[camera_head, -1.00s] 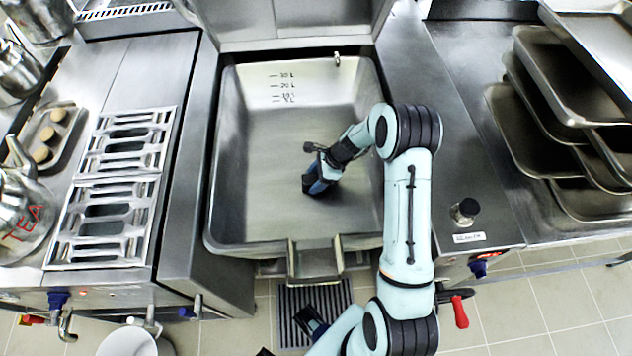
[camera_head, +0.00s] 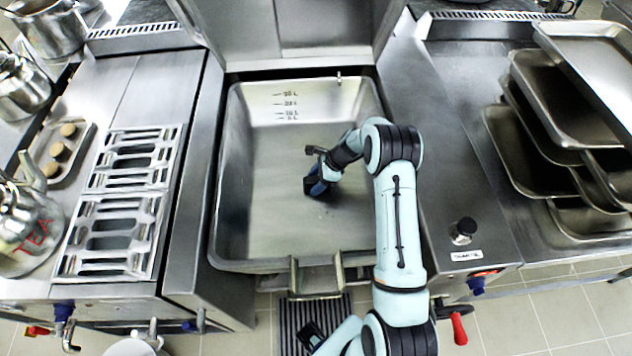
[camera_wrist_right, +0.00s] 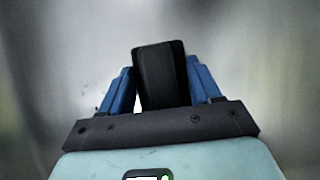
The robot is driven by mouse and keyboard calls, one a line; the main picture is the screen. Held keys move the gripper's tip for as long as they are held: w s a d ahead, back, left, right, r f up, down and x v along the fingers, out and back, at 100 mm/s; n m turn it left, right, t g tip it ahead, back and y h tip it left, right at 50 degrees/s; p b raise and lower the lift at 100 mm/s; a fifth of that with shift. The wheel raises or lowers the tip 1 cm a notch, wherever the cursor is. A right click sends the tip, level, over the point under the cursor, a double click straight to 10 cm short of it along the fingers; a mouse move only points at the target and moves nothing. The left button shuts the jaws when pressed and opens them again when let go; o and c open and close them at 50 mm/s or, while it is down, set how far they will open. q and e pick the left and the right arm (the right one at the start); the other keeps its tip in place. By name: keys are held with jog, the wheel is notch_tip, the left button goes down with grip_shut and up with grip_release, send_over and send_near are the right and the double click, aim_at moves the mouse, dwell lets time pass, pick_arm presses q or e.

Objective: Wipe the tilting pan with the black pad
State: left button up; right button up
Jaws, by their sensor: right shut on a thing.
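The tilting pan (camera_head: 265,222) is a deep steel basin with level marks on its back wall. My right gripper (camera_head: 315,186) reaches into it from the right, low over the middle of the floor. In the right wrist view, the blue fingers of my right gripper (camera_wrist_right: 160,88) are shut on the black pad (camera_wrist_right: 160,76). Its far end is close to the pan floor; I cannot tell whether it touches. A few dark specks (camera_wrist_right: 97,93) show beside the left finger. A dark, partly hidden part at the bottom appears to be my left gripper (camera_head: 312,335); its jaws are unclear.
The raised lid (camera_head: 320,30) stands behind the pan. Left are a burner grate (camera_head: 110,235), a tea kettle (camera_head: 25,225) and a small tray with round items (camera_head: 48,165). Right are a bare counter (camera_head: 425,110) and stacked trays (camera_head: 540,155). A floor grate (camera_head: 290,318) lies in front.

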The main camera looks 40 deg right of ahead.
aim_at(320, 210)
jog(key=shift+s+d, duration=0.85)
jog(key=shift+d, duration=0.05)
jog(key=shift+s, duration=0.1)
jog(key=shift+s+a+b, duration=0.75)
jog(key=shift+s+a, duration=0.45)
jog(key=shift+s, duration=0.15)
jog(key=shift+s+a+f+b, duration=0.15)
jog(key=shift+s+a+b, duration=0.9)
jog(key=shift+s+a, duration=0.75)
jog(key=shift+s+a+b, duration=0.25)
jog(key=shift+s+a, duration=0.15)
jog(key=shift+s, duration=0.2)
jog(key=shift+s+a+b, duration=0.25)
jog(key=shift+s+a, duration=0.1)
jog(key=shift+s, duration=0.2)
pick_arm(q)
jog(key=f, duration=0.1)
jog(key=s+f, duration=0.1)
jog(key=f, duration=0.1)
jog(key=s+f, duration=0.1)
jog(key=f, duration=0.1)
jog(key=shift+w, duration=0.1)
